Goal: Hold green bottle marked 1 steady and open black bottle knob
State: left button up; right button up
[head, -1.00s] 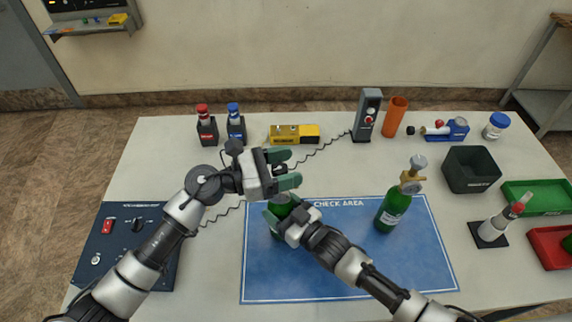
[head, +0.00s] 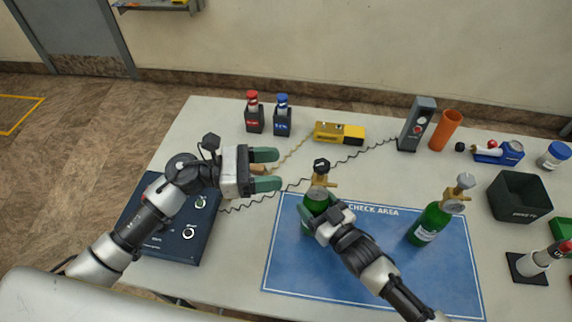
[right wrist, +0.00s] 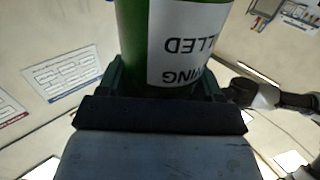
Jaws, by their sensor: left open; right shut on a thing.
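A green bottle (head: 317,197) stands at the upper left part of the blue check area mat (head: 350,275), with a brass valve and a black knob (head: 321,165) on top. My right gripper (head: 322,212) is shut on this bottle's body. In the right wrist view the green bottle (right wrist: 133,45) with its white label sits between the fingers; no number 1 is readable. My left gripper (head: 266,169) is open, left of the black knob and apart from it, fingers pointing right. A second green bottle (head: 429,226) with a gauge and grey knob stands to the right.
Red-capped (head: 254,115) and blue-capped (head: 282,117) bottles and a yellow device (head: 339,132) stand at the back. A dark control box (head: 170,225) is under my left arm. An orange tube (head: 446,130) and black bin (head: 519,196) are at right.

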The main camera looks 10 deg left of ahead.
dwell(0.3)
jog(key=o, duration=1.4)
jog(key=shift+o, duration=0.2)
